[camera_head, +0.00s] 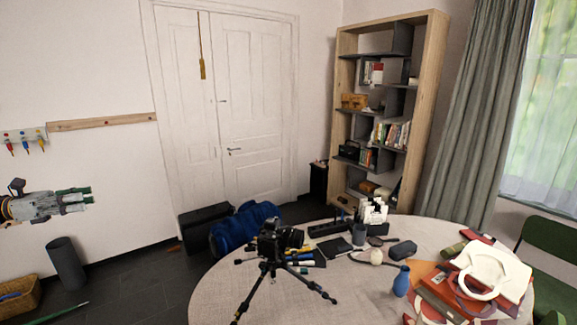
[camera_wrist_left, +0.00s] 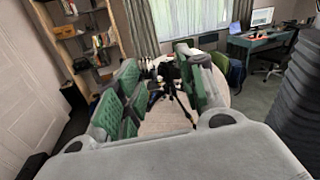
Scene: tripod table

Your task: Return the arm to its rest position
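My left gripper (camera_head: 80,199) comes in from the left edge in the head view, in front of the white wall and clear of the round table (camera_head: 225,280). Its two green-padded fingers are spread apart. In the left wrist view the fingers (camera_wrist_left: 158,85) also stand apart, with no object held between them. A black camera on a tripod (camera_head: 270,257) stands on the table, well to the right of the gripper. My right gripper is not in view.
The table holds a blue vase (camera_head: 401,281), a white ring-shaped object (camera_head: 484,275) and several small items. A dark bin (camera_head: 66,263) and a wicker basket (camera_head: 20,296) stand on the floor at left. A bookshelf (camera_head: 430,110) stands at the back.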

